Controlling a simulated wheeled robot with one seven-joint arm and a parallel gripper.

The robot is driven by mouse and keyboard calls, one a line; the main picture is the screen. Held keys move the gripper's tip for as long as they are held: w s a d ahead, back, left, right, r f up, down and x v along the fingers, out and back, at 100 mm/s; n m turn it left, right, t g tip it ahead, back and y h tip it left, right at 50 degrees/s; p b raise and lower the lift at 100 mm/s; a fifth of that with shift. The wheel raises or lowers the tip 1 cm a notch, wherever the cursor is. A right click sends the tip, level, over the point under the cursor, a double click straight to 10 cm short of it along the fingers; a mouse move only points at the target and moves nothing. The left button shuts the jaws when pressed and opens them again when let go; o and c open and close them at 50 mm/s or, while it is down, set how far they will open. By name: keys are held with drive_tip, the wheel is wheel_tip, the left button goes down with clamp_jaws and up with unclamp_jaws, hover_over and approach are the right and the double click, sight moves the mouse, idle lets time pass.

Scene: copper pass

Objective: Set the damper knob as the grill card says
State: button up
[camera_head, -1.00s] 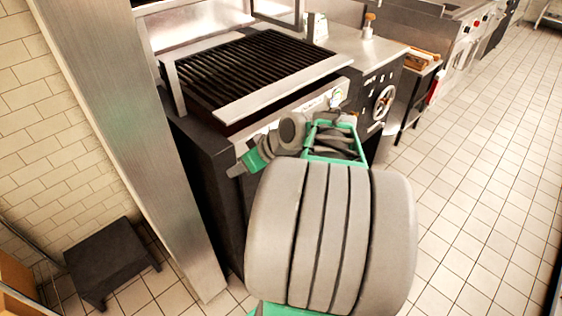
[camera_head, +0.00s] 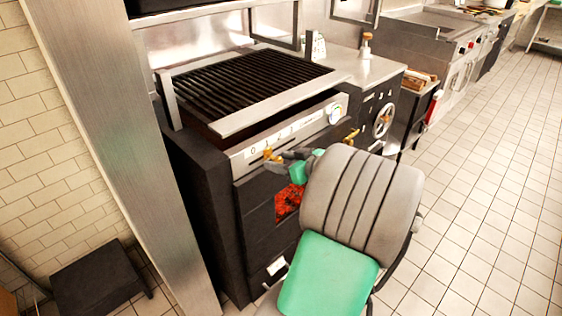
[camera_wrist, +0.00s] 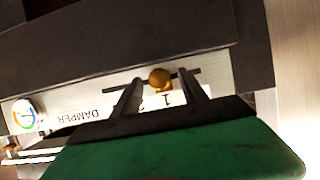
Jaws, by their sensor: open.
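The brass damper knob (camera_wrist: 160,78) sits on a dark slot in the grill's front panel, near the printed 1 of the DAMPER scale (camera_wrist: 105,114). My gripper (camera_wrist: 160,76) is open, with one finger on each side of the knob. I cannot tell whether either finger touches it. In the head view, the knob (camera_head: 268,153) shows at the left of the panel, below the scale, with my gripper (camera_head: 276,157) at it. A small white card (camera_head: 318,47) stands on the counter behind the grill; its writing is too small to read, and I cannot tell whether it is the grill card.
A round gauge (camera_head: 334,112) is at the panel's right end. Red embers (camera_head: 288,201) glow in the opening below the panel. A handwheel (camera_head: 383,120) is on the unit to the right. A steel post (camera_head: 130,150) rises left of the grill. The tiled floor at right is clear.

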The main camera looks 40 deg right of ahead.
drive_tip(key=shift+c, duration=0.2)
clamp_jaws()
idle(0.3)
idle(0.8)
